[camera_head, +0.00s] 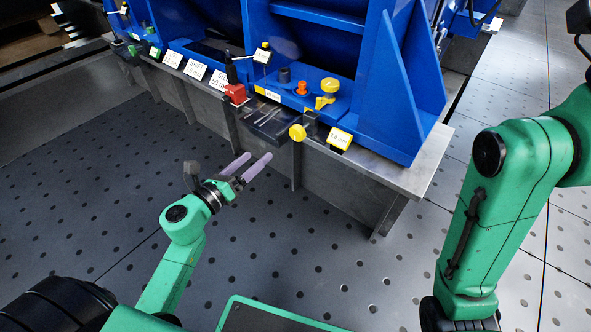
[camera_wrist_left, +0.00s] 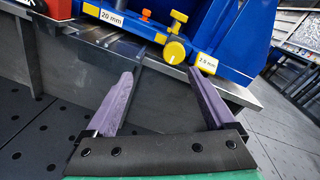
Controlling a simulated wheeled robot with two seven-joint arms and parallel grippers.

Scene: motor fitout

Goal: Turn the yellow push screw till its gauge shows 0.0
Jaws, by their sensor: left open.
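The yellow push screw (camera_head: 297,132) has a round knob that sticks out from the front edge of the bench, below the blue frame. It also shows in the left wrist view (camera_wrist_left: 174,52), ahead of and between the fingers. Its gauge, a yellow box (camera_head: 340,138), stands just right of it; in the left wrist view the gauge (camera_wrist_left: 206,63) appears to read 2.0 mm. My left gripper (camera_head: 246,166) is open and empty, short of the knob and to its left in the head view. My right arm (camera_head: 470,200) shows at the right, but its gripper is out of view.
A red block (camera_head: 235,93) with a black handle, white label plates (camera_head: 196,69) and another yellow knob (camera_head: 330,86) line the blue frame (camera_head: 380,80). The steel bench edge (camera_head: 400,178) runs below them. The dotted floor in front is clear.

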